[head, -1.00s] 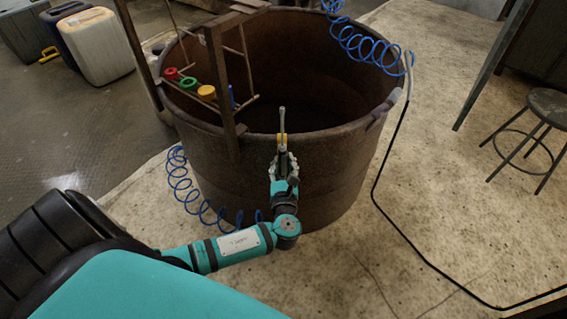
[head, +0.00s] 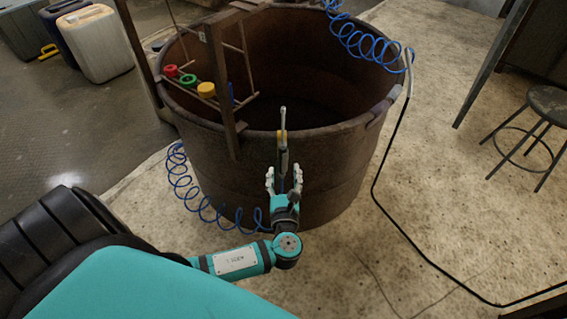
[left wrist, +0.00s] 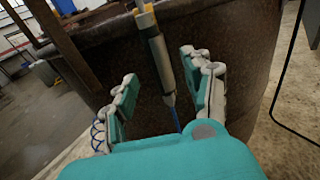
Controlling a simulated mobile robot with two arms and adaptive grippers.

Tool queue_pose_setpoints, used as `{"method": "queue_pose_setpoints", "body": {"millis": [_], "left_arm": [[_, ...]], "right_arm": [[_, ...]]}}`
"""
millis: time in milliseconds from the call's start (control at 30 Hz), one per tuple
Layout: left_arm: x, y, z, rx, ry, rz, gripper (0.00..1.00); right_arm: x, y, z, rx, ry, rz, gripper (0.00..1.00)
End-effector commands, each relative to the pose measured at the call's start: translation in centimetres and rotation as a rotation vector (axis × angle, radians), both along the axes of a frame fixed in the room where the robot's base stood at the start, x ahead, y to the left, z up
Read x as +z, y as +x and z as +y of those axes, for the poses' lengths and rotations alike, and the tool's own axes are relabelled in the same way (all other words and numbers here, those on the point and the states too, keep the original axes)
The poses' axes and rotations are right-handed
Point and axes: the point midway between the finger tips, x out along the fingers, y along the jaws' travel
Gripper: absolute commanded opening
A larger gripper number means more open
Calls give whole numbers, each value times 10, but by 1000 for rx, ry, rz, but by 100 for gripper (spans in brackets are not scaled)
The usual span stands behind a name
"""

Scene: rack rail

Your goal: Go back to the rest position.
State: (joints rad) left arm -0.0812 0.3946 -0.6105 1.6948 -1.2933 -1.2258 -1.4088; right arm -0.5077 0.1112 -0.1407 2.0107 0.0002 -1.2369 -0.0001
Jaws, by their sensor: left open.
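My left gripper (head: 284,178) is open in front of the near wall of a large rusty round tub (head: 330,165). A slim grey tool (head: 283,150) stands roughly upright at the tub's near rim, just beyond the fingers. In the left wrist view the tool (left wrist: 157,52) has a yellow band near its top and a blue hose at its lower end. It shows between the two spread fingers (left wrist: 160,95), with visible gaps on both sides. How the tool is held at the rim is not clear. My right gripper is not in view.
Red, green and yellow round items (head: 206,89) sit on a rack inside the tub's left side. Blue coiled hoses (head: 190,190) hang at left and upper right. A black cable (head: 373,185) runs down the right. A stool (head: 550,105) stands far right. The right floor is largely clear.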

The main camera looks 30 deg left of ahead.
Motion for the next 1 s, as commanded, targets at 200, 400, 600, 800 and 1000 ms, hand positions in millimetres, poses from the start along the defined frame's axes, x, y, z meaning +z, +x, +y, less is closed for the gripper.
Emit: {"method": "queue_pose_setpoints", "body": {"millis": [200,400,600,800,1000], "left_arm": [[2,-36,-25,0,-3,2,50],[4,-53,-37,0,0,0,50],[5,-55,-38,1,0,-1,50],[-25,-67,-27,95,-276,2,50],[-100,-117,-23,486,-1026,-76,50]], "right_arm": [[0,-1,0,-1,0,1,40],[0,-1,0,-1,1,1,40],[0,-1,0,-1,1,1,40],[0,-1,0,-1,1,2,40],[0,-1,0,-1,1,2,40]]}}
